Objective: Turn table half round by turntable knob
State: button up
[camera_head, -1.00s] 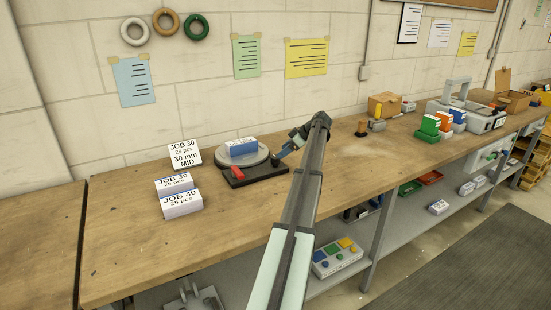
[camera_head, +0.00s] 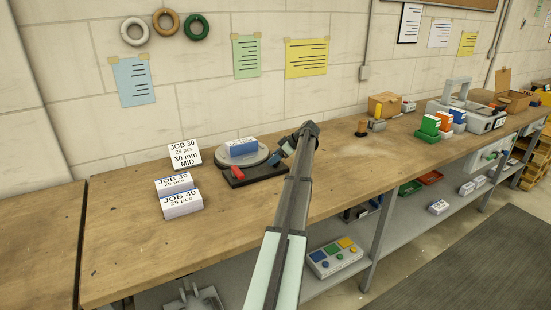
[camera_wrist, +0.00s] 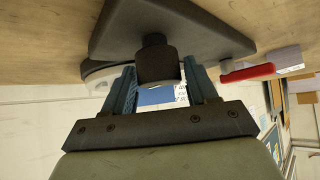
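The turntable, a grey round disc (camera_head: 226,160) on a dark base (camera_head: 262,178), stands on the bench left of my arm. A blue-topped block (camera_head: 240,147) lies on the disc, and a red lever (camera_head: 237,173) sits at the base's front; it also shows in the wrist view (camera_wrist: 247,73). The wrist view shows a dark round knob (camera_wrist: 157,62) at the base's edge. My gripper (camera_wrist: 162,88) has its two blue fingers apart, one on each side of the knob in that view. I cannot tell whether they touch it. In the head view my gripper (camera_head: 276,157) is at the disc's right side.
Job cards (camera_head: 185,157) and labelled stacks (camera_head: 181,204) stand left of the turntable. The bench front (camera_head: 130,255) is clear.

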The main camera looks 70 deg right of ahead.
jog(key=c, duration=0.7)
